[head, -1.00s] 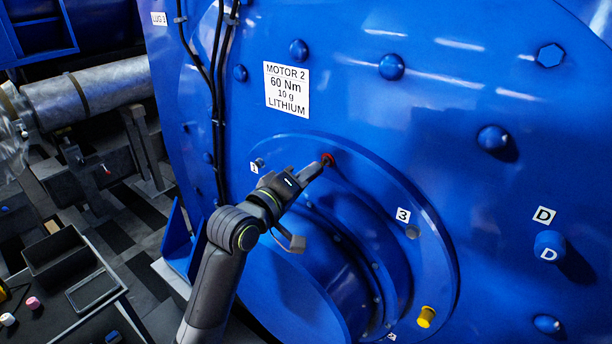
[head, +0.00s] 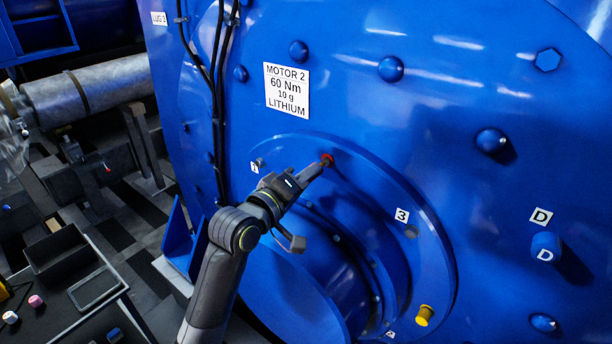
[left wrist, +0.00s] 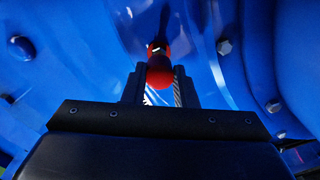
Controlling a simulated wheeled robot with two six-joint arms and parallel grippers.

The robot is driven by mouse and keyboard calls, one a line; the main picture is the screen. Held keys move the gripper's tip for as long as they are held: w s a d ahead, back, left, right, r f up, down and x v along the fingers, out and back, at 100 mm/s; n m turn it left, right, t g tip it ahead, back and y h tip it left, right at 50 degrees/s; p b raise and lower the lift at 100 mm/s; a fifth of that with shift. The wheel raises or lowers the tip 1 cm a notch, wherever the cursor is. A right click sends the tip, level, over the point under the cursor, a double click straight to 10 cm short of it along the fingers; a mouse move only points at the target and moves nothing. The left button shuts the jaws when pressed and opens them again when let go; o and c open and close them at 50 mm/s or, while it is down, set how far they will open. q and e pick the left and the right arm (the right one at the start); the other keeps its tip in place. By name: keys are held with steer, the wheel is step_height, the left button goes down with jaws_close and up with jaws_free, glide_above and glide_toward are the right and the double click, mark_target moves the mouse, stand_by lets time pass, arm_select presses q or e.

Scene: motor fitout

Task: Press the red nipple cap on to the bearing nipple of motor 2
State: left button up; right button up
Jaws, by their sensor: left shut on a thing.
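The red nipple cap (head: 327,158) is at the top of the round bearing cover (head: 415,205) of motor 2, whose blue face carries the label "MOTOR 2" (head: 287,90). My left gripper (head: 322,165) is shut on the cap, with its fingers pointing up at the cover's upper rim. In the left wrist view the red cap (left wrist: 159,72) sits between the two dark fingertips, and its far end meets a small dark and metal part against the blue surface. The nipple itself is mostly hidden, so how far the cap is seated cannot be told. My right gripper does not show.
A dark bench with trays (head: 93,290) stands at lower left.

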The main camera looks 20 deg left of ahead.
arm_select(q)
steer(key=shift+p+x, duration=0.35)
steer(key=shift+x, duration=1.25)
steer(key=o, duration=1)
steer(key=shift+o, duration=0.2)
steer(key=shift+s+a, duration=0.2)
steer(key=shift+s, duration=0.35)
steer(key=b+v, duration=0.1)
steer(key=v, duration=1.5)
steer(key=shift+s, duration=0.1)
